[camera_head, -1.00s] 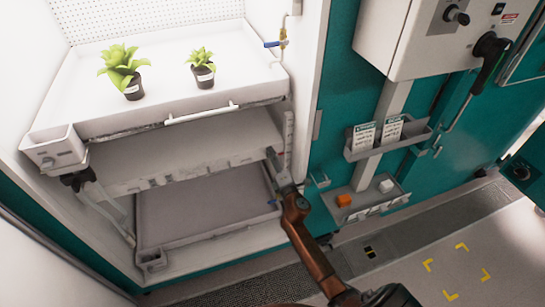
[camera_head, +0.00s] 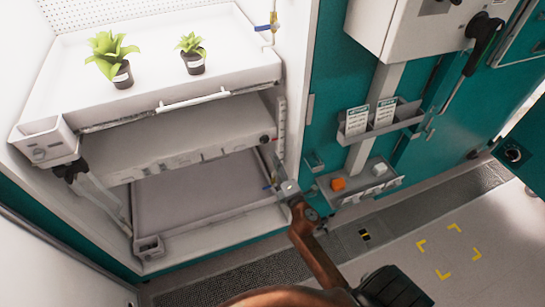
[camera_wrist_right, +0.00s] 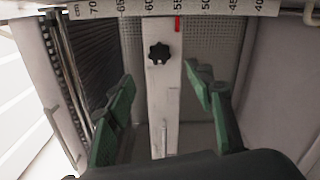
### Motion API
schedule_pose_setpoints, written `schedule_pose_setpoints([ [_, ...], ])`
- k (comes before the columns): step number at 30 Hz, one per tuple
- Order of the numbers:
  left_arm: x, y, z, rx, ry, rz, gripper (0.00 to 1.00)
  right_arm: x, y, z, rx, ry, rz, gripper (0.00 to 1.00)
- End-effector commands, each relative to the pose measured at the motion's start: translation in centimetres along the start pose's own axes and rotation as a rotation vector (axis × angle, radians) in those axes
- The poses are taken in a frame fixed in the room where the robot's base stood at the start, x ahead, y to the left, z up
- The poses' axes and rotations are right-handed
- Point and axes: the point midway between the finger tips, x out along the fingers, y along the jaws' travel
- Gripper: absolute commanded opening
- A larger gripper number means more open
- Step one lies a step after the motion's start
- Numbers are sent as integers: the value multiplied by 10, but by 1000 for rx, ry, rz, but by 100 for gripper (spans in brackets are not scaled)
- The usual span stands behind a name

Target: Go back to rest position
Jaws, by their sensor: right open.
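My right arm reaches up from the bottom of the head view, and my right gripper (camera_head: 287,187) is at the right edge of the growth chamber opening, beside the lower shelf (camera_head: 190,200). The fingers are too small there to make out. In the right wrist view, the green fingers of my right gripper (camera_wrist_right: 163,98) stand well apart with nothing held between them. A white upright with a black star knob (camera_wrist_right: 160,53) shows beyond them. My left gripper is in neither view.
Two potted plants (camera_head: 111,62) (camera_head: 192,56) stand on the upper tray (camera_head: 150,97). A card holder (camera_head: 380,128) and a small shelf with an orange block (camera_head: 338,184) are on the teal wall at right. A ruler (camera_wrist_right: 190,8) crosses the wrist view's top. Floor at right looks clear.

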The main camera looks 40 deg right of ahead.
Motion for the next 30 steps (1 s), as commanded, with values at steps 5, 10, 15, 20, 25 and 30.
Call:
schedule_pose_setpoints([
  [5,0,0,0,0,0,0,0,0,0,0,0,0,0,49],
  [10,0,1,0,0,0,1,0,0,-14,-3,21,7,-25,49],
  [15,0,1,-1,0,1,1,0,-6,-96,-20,145,33,-166,49],
  [20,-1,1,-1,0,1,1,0,-34,-207,-44,324,40,-368,49],
  [25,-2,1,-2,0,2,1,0,-88,-319,-65,506,6,-582,49],
  [30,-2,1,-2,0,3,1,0,-162,-418,-83,672,-70,-791,49],
])
